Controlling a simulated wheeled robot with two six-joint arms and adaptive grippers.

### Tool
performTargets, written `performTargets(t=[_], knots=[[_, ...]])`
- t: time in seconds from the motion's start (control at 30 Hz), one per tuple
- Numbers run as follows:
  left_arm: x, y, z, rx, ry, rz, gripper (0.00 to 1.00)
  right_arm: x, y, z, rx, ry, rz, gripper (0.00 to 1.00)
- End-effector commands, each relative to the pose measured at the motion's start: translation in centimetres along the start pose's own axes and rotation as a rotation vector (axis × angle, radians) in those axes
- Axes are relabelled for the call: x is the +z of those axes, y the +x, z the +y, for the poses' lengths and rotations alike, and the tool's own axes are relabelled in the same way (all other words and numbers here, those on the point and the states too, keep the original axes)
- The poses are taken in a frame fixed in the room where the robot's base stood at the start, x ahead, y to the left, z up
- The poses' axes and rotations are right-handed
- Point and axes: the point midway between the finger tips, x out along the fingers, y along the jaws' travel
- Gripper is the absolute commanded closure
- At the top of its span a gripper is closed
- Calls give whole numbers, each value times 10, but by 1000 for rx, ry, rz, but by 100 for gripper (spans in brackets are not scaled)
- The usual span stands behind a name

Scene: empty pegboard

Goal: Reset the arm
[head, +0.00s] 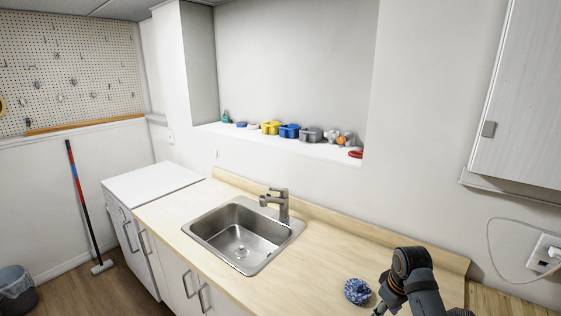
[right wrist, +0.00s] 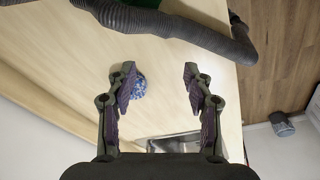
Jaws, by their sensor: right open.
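My right arm comes in at the lower right of the head view, over the counter (head: 330,262). Its gripper (head: 379,308) is only partly visible at the bottom edge there. In the right wrist view my right gripper (right wrist: 159,75) is open, with its two fingers wide apart and nothing between them. A blue and white patterned round object (head: 357,291) sits on the counter just left of the arm. It also shows in the right wrist view (right wrist: 139,88), partly hidden behind the left finger. My left gripper is not in view.
A steel sink (head: 241,237) with a faucet (head: 281,203) is set in the counter. Small containers line the wall niche (head: 290,131). A cabinet (head: 525,95) hangs at right. The pegboard (head: 70,65) holds hooks.

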Motion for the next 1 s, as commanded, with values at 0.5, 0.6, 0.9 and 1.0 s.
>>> performTargets(t=[0.5, 0.6, 0.9, 1.0], knots=[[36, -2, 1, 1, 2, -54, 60, 139, 46, -102, 90, 210, 73, 48], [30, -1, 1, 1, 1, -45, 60, 158, 41, -115, 98, 246, 88, 48], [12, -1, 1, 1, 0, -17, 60, 205, 16, -143, 117, 346, 129, 48], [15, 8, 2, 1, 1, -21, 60, 203, 53, -139, 116, 348, 118, 48]])
